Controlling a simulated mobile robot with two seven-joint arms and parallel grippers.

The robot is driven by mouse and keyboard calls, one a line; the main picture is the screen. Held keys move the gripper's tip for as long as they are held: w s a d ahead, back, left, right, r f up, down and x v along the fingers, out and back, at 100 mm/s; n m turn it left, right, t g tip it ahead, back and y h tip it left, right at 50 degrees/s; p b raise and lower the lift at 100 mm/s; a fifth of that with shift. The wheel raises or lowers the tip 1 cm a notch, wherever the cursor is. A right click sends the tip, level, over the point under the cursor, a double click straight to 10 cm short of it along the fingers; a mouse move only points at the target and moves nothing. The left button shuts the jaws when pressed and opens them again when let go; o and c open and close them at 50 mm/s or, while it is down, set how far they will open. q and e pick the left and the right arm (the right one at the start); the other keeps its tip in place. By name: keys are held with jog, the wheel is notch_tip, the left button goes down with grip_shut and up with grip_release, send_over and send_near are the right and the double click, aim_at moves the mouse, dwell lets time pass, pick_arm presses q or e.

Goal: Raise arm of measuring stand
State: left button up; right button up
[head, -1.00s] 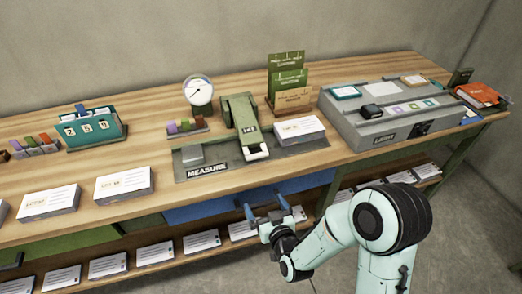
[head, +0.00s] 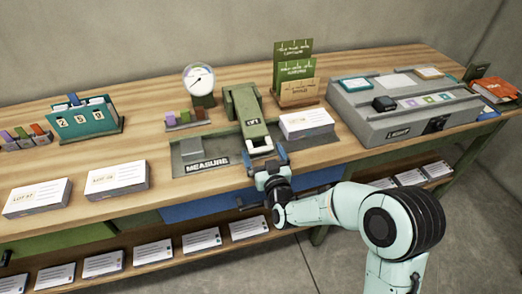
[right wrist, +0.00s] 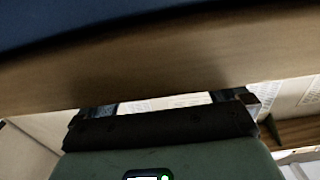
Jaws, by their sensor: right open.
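The measuring stand has a grey base plate (head: 190,148) marked MEASURE and a green arm (head: 247,108) with a LIFT label. The arm lies low, its pale front end (head: 262,150) pointing towards me. My right gripper (head: 267,160) is open at the front edge of the stand, its blue fingers around or just before the arm's front end; I cannot tell whether they touch it. In the right wrist view my fingers (right wrist: 175,103) are apart, with a pale strip between them and a brown surface beyond. My left gripper is out of view.
A stack of white cards (head: 306,124) stands right of the arm. A grey machine (head: 400,110) is at right. More card stacks (head: 117,178) lie left. The bench's front edge runs beneath my gripper.

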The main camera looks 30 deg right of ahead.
jog(key=shift+x, duration=1.15)
